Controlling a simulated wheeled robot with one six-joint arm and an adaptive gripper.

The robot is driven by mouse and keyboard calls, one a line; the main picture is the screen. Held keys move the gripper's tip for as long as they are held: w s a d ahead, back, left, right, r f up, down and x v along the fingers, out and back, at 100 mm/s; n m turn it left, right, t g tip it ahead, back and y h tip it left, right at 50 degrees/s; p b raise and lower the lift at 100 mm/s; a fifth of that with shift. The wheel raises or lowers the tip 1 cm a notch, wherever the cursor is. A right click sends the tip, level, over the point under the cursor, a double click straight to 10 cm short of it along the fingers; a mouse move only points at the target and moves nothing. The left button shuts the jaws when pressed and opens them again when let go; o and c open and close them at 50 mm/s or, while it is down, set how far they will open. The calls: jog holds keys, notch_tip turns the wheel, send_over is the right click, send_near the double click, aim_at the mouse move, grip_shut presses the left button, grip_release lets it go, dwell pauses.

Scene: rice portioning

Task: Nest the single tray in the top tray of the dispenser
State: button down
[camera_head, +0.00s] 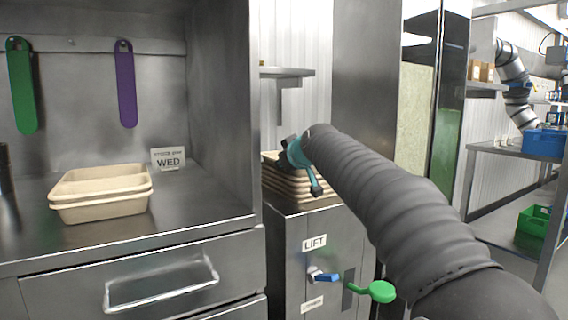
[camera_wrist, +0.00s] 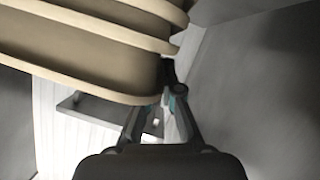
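A stack of several beige trays (camera_head: 290,185) sits in the top of the steel dispenser (camera_head: 292,235). In the wrist view the beige tray rims (camera_wrist: 95,75) fill the upper left. My gripper (camera_head: 303,168) is at the near right side of the stack. In the wrist view its fingers (camera_wrist: 165,95) slant towards each other beside the lowest visible rim. The tips are dark and partly hidden, so I cannot tell whether they grip a rim. On the counter at left lie beige trays (camera_head: 100,208), apparently two, one set in the other.
A steel counter (camera_head: 200,215) with a drawer stands at left, a "WED" card (camera_head: 169,159) at its back. A green and a purple paddle hang on the wall. A wall shelf (camera_head: 287,72) is above the stack.

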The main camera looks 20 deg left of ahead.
jog(key=c, duration=1.2)
grip_release()
jog(key=shift+c, duration=0.2)
jog(key=shift+d, duration=0.1)
jog(key=v, duration=1.2)
